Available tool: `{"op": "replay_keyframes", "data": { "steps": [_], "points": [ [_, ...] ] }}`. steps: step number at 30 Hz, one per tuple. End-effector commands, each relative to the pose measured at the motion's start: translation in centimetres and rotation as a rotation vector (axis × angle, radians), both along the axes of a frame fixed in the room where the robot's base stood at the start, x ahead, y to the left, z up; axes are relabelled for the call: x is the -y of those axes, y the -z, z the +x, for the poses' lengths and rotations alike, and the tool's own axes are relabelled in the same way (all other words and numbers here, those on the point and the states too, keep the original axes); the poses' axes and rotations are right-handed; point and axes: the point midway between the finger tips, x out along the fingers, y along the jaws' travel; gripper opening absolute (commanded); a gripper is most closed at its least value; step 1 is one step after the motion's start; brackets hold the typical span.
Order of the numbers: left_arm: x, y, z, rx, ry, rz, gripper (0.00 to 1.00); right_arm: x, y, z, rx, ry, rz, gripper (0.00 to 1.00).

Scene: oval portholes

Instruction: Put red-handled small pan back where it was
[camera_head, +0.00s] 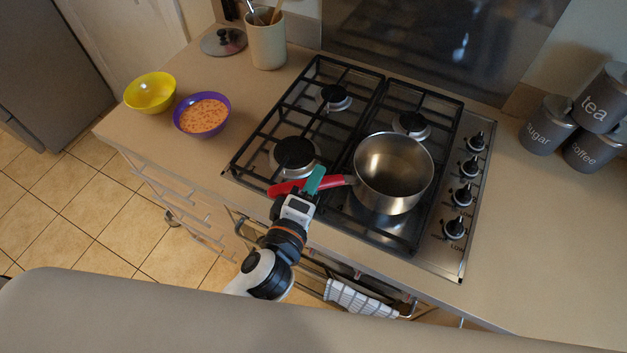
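The small steel pan (393,172) with a red handle (287,187) is over the right side of the gas hob, around the front right burner. It looks upright and empty; whether its base touches the grate cannot be told. The handle points left. My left gripper (315,182), with a teal fingertip showing, is at the handle and appears closed around it. Its other finger is hidden. My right gripper is not in view.
The hob (474,205) has black grates and a column of knobs on the right. A purple bowl (202,114) of orange food, a yellow bowl (150,92), a lid (223,42) and a utensil pot (267,42) stand left. Canisters (548,124) stand right. The front right counter is clear.

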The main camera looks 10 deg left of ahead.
Motion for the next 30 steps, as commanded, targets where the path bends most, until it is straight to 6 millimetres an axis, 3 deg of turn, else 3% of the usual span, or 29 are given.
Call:
{"op": "replay_keyframes", "data": {
  "steps": [13, 24, 30],
  "points": [
    [0.0, -0.9, -0.2, -0.001, 0.000, -0.001, 0.40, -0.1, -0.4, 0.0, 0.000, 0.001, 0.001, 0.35],
    [-1.8, -1.5, -7.8, -0.004, 0.003, 0.002, 0.40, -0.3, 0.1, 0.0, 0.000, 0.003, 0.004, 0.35],
    [-2.4, -1.9, -10.7, -0.003, 0.001, 0.001, 0.40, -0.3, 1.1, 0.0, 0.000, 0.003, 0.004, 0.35]
  ]
}}
